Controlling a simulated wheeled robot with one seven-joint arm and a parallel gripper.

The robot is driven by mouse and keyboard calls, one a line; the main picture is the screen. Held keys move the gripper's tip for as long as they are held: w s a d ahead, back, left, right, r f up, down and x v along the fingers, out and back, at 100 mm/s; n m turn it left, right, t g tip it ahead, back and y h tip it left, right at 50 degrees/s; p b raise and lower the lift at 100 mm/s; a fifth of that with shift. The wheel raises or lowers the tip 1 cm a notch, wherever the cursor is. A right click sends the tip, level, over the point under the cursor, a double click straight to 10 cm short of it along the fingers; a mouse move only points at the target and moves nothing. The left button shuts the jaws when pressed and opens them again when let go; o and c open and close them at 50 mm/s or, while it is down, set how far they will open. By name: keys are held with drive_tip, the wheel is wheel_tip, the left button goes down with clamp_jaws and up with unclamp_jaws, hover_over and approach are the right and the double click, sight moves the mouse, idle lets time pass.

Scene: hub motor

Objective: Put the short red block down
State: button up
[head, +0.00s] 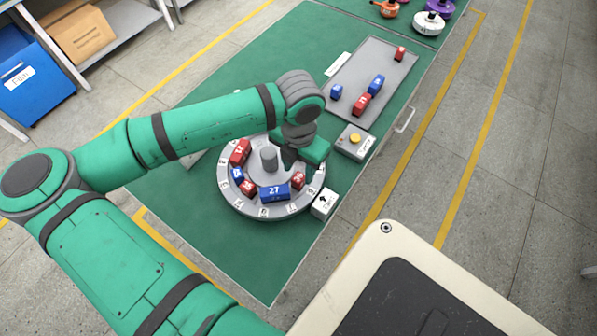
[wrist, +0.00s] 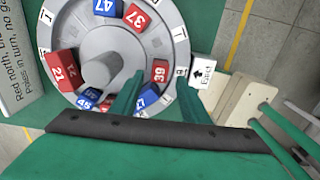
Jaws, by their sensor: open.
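In the wrist view the red block 39 (wrist: 160,71) shows between my two green fingertips. My gripper (head: 292,158) is open over the right part of the dial, pointing down. The wrist view shows my gripper (wrist: 159,76) with its fingers apart, one on each side of the block. I cannot tell whether they touch it. A long blue block 27 (head: 275,191) is beside it on the dial.
The dial also holds red block 21 (head: 240,150), red block 37 (wrist: 137,17) and blue block 47 (wrist: 105,7), around a grey centre post (head: 268,158). A grey tray (head: 385,65) with several blocks lies behind.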

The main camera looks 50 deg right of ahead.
sight(298, 178)
wheel_tip(298, 178, up, 9)
drive_tip(key=shift+r, duration=0.15)
idle(1.3)
